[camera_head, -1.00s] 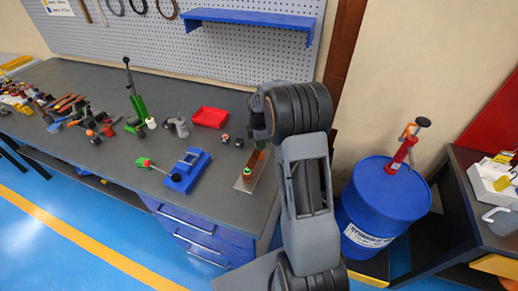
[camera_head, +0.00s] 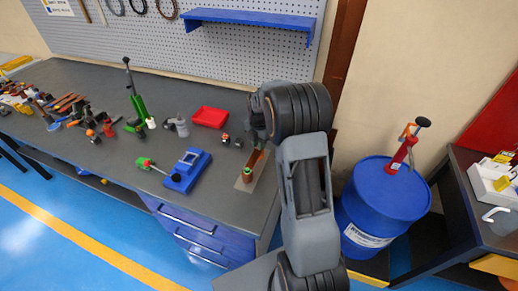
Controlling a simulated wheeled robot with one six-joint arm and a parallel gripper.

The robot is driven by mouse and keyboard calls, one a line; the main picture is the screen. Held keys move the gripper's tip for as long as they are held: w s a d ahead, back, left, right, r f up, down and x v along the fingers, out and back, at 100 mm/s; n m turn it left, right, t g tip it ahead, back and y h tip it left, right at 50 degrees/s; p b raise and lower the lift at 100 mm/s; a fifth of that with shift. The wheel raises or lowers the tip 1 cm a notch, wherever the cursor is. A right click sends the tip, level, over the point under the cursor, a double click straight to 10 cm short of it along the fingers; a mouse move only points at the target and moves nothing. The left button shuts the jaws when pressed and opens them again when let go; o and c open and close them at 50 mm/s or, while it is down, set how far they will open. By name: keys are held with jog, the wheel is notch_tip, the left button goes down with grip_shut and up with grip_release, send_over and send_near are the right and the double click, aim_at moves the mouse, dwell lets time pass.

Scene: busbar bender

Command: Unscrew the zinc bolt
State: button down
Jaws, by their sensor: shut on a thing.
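My arm reaches over the right end of the grey workbench. My gripper (camera_head: 260,140) is at the far end of a copper-coloured bar on a flat metal plate (camera_head: 243,184), with a small green and red piece (camera_head: 248,172) at the near end. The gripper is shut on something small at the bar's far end. My arm's wrist hides most of it, and I cannot make out the zinc bolt itself.
A blue drum (camera_head: 383,205) with a red hand pump (camera_head: 402,153) stands right of my arm.

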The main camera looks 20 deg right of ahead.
jog(key=n, duration=0.5)
jog(key=shift+n, duration=0.4)
jog(key=c, duration=1.3)
grip_release()
jog(key=shift+c, duration=0.2)
jog(key=m, duration=0.5)
jog(key=shift+m, duration=0.4)
